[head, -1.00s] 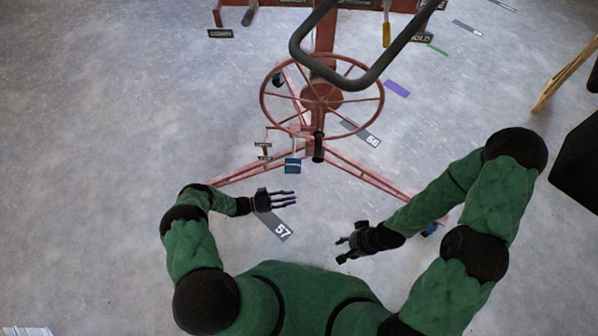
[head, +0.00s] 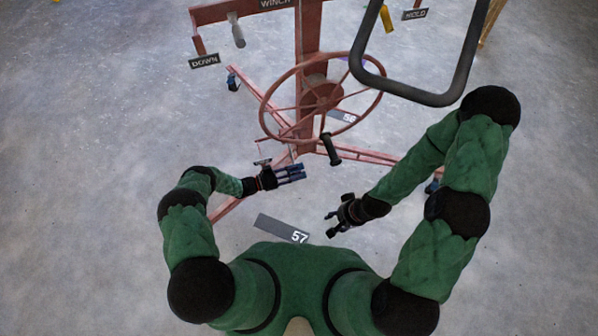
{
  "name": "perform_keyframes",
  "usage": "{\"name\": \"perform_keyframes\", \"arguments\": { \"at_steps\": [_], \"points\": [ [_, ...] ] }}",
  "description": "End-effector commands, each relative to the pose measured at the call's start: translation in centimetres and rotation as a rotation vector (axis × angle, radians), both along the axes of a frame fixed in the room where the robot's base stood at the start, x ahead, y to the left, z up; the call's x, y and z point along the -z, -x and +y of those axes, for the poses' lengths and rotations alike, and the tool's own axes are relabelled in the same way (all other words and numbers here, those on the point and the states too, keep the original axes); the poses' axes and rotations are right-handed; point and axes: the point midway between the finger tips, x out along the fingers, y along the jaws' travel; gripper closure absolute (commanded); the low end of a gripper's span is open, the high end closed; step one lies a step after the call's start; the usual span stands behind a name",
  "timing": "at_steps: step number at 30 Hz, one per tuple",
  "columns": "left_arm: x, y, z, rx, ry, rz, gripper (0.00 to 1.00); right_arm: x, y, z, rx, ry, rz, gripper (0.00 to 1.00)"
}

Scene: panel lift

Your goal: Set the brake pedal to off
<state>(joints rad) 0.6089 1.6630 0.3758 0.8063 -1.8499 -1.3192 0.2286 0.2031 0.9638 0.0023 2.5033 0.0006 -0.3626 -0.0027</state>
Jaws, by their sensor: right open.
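The brake pedal, a small blue plate at the red lift's base in the earlier picture, cannot be made out now; my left gripper (head: 296,173) covers that area. A small dark label (head: 262,162) shows just above my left wrist. My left gripper points right, its fingers extended in front of the lift's foot; whether it touches the pedal or is open cannot be told. My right gripper (head: 331,224) is open and empty, lower and to the right, over bare floor.
The red panel lift (head: 310,40) stands ahead, with a large red wheel (head: 270,103) and a dark green crank handle (head: 330,150). A grey bar frame (head: 425,98) juts toward me at upper right. DOWN (head: 204,61) and HOLD (head: 415,14) signs hang above. A floor plate marked 57 (head: 272,225) lies below.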

Motion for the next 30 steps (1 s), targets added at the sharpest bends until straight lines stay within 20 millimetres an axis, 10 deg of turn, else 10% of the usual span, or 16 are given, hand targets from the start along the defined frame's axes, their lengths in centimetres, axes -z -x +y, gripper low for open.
{"name": "perform_keyframes", "arguments": {
  "at_steps": [16,20,30],
  "points": [
    [0.0,-1.0,-2.1,-0.002,-0.002,-0.001,0.67,0.2,0.0,0.0,-0.001,0.000,0.000,0.54],
    [0.0,-1.0,-2.1,-0.002,-0.002,-0.001,0.98,0.2,0.0,0.0,-0.001,0.000,0.000,0.54],
    [-0.2,-0.6,-2.0,-0.002,-0.001,0.000,1.00,0.1,0.0,0.0,-0.001,0.000,0.000,0.54]
  ]
}}
